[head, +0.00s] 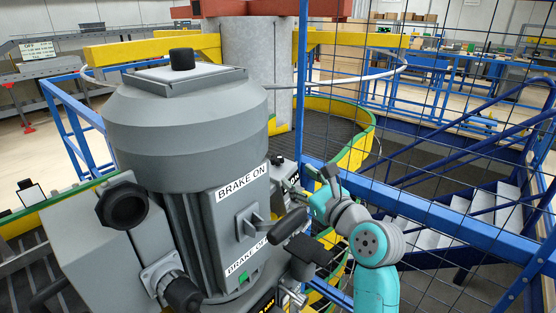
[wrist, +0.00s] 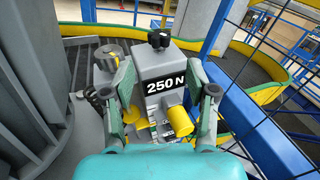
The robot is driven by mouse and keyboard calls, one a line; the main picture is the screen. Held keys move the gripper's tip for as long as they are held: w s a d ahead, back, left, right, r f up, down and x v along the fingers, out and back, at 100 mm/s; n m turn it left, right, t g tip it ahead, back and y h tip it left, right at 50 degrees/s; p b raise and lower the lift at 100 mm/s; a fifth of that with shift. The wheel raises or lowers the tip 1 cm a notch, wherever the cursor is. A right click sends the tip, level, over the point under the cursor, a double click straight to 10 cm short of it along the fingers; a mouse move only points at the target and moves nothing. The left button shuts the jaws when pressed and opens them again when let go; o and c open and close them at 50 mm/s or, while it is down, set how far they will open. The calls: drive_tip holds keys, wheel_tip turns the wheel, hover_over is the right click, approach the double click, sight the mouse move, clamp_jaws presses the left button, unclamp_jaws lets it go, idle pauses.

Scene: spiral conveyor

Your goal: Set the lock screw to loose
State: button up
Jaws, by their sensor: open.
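In the wrist view, a grey box marked "250 N" (wrist: 166,86) has a small black knob (wrist: 159,39) on its top, possibly the lock screw; no label names it. A yellow cylindrical knob (wrist: 180,121) sticks out of the box's front. My gripper (wrist: 161,74) is open, its fingers at either side of the box, with nothing held between them. I cannot tell whether the fingers touch the box. In the head view, my gripper (head: 322,186) is right of the large grey motor (head: 185,120), near the wire fence. The black knob's loose or tight setting cannot be read.
The motor's "BRAKE ON" panel carries a black-tipped lever (head: 288,227) close to my arm. A black hand knob (head: 122,205) is at the motor's left. A blue fence rail (head: 430,218) runs close on the right. A round grey knob (wrist: 111,55) stands left of the box.

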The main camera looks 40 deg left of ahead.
sight(280, 162)
drive_tip(key=x, duration=1)
drive_tip(key=shift+w+a, duration=0.1)
drive_tip(key=shift+a, duration=0.25)
clamp_jaws()
